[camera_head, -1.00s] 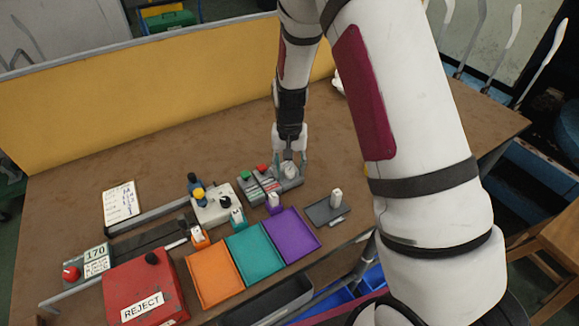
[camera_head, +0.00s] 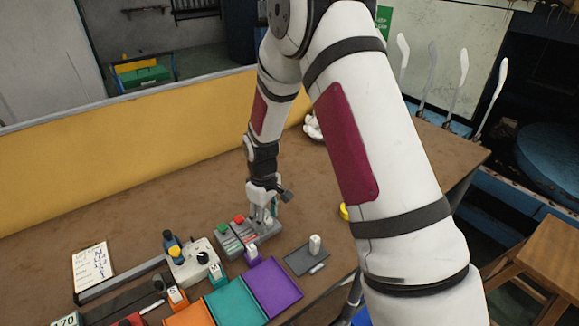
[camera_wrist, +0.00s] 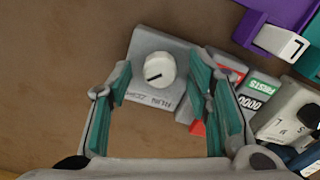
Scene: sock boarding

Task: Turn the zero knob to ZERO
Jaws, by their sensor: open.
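The zero knob (camera_wrist: 160,69) is a round white dial with a dark pointer line, on a small grey plate (camera_wrist: 148,46) with printed lettering, upside down and hard to read. In the wrist view the line slants across the knob's face, towards the picture's left. My gripper (camera_wrist: 163,82) is open, with its teal-lined fingers apart on the left and right of the knob and no visible contact. In the head view my gripper (camera_head: 262,212) is over the right end of the grey control unit and mostly hides the knob.
Counters with green (camera_head: 222,228) and red (camera_head: 238,220) buttons stand just left of the knob. Purple (camera_head: 275,288) and teal (camera_head: 236,304) trays lie in front. A dark grey tray (camera_head: 298,262) with a white piece lies to the right.

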